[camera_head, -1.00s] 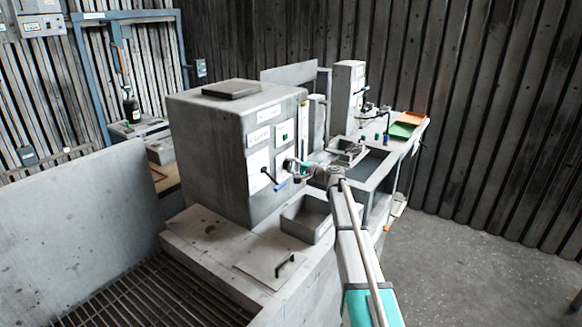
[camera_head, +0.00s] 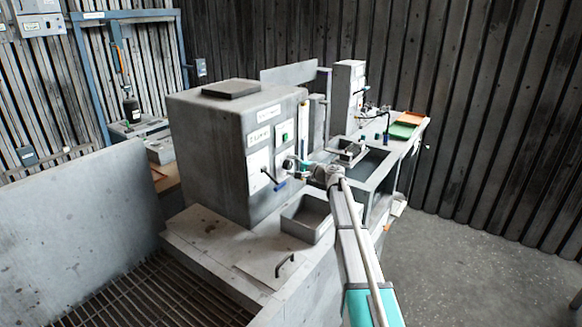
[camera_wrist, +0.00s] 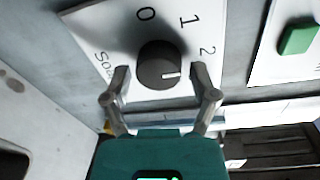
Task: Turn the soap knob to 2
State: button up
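The soap knob (camera_wrist: 158,65) is a dark round knob with a white mark on a white plate (camera_wrist: 100,22). The printed 0, 1 and 2 run around it, and part of the word "Soap" shows. The mark points right in the wrist view, roughly towards the side of the 2. My gripper (camera_wrist: 161,77) is open, with one finger on each side of the knob and visible gaps between fingers and knob. In the head view my gripper (camera_head: 297,162) is at the front of the grey housing, and the knob is small there.
A green button (camera_wrist: 298,38) sits on a separate plate to the right of the knob. A grey open bin (camera_head: 308,220) stands below.

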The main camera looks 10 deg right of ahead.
jog(key=shift+n, duration=0.4)
dwell(0.3)
